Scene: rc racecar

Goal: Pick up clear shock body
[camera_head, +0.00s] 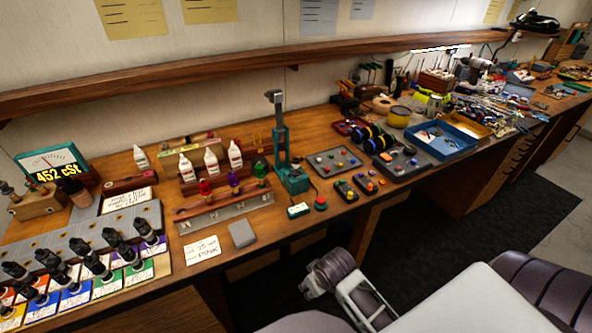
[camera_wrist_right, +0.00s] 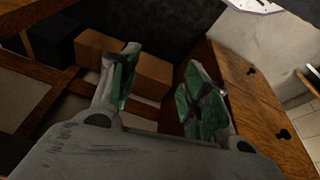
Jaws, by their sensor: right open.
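I cannot single out a clear shock body for sure in the head view. A wooden holder (camera_head: 222,203) on the bench carries small upright parts in red (camera_head: 205,188), purple (camera_head: 233,180) and green (camera_head: 260,168). My right gripper shows in the wrist view (camera_wrist_right: 160,88), with its two green-padded fingers apart and nothing between them. In the head view the end of my right arm is low at the bottom centre, in front of the bench and away from the holder. My left gripper is not in view.
White bottles (camera_head: 211,162) stand behind the holder. A teal press (camera_head: 281,145) stands right of the holder. A blue tray (camera_head: 441,142) lies farther right. A shelf (camera_head: 240,63) overhangs the bench.

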